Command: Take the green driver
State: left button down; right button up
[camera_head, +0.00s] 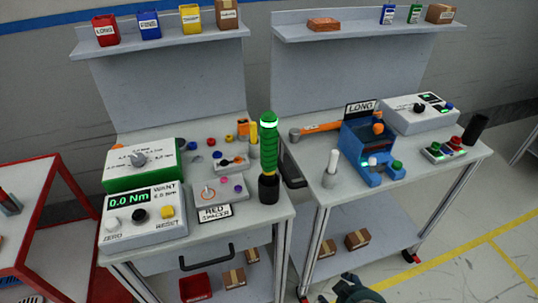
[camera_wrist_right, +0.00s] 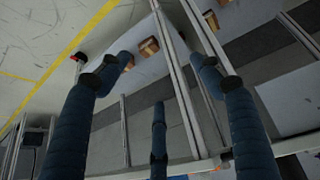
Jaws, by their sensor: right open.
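The green driver (camera_head: 269,145) stands upright at the right front corner of the left bench, its green grip up and a light ring near its top. Its lower end sits in a black holder (camera_head: 269,188). My right gripper (camera_wrist_right: 160,72) is open and empty in the right wrist view, its dark blue fingers spread apart. In the head view, only part of it (camera_head: 354,289) shows at the bottom edge, below bench height and to the right of the driver. The driver is not seen in the wrist view. My left gripper is not in view.
A green torque box (camera_head: 145,182), a readout box (camera_head: 146,222) and a small-parts panel stand left of the driver. The right bench holds a blue fixture (camera_head: 367,150), an orange-handled tool (camera_head: 318,129) and a white-topped peg (camera_head: 332,168). A gap separates the benches.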

jog(key=w+a+r+t+y, duration=0.1)
jog(key=w+a+r+t, duration=0.1)
jog(key=w+r, duration=0.4)
jog(key=w+a+r+t, duration=0.2)
jog(key=w+r+t, duration=0.15)
jog(key=r, duration=0.45)
jog(key=n+t+y, duration=0.3)
jog(key=t+y, duration=0.1)
jog(key=y, duration=0.2)
send_near(275, 156)
jog(key=w, duration=0.1)
jog(key=shift+t, duration=0.25)
jog(key=x, duration=0.2)
jog(key=a+p+x, duration=0.1)
jog(key=x, duration=0.2)
jog(key=shift+w+a, duration=0.1)
jog(key=x, duration=0.1)
jog(key=p+x, duration=0.1)
jog(key=x, duration=0.1)
jog(key=p+x, duration=0.1)
jog(key=shift+w, duration=0.5)
jog(key=shift+w+f, duration=0.2)
jog(key=shift+w, duration=0.2)
jog(key=shift+s, duration=0.1)
